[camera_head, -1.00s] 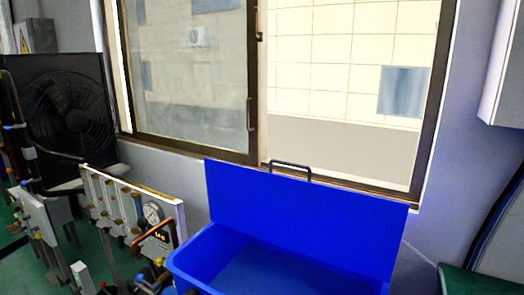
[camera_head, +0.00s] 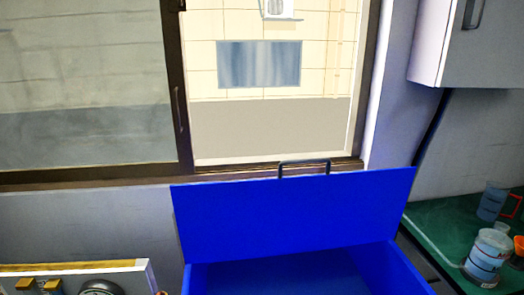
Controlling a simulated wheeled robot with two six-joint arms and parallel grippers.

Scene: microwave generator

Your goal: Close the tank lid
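The blue tank (camera_head: 408,274) stands at the bottom centre, its open inside partly in view and its front cut off by the frame's lower edge. Its blue lid (camera_head: 295,217) stands raised at the back, tilted up against the window side. A dark handle (camera_head: 304,164) sits on the lid's top edge. Neither of my grippers is in view.
A window (camera_head: 270,90) fills the wall behind the lid. A panel with gauges (camera_head: 85,275) stands at the lower left. At the right, a green counter (camera_head: 430,215) bears beakers (camera_head: 490,250) below a white wall cabinet (camera_head: 455,45).

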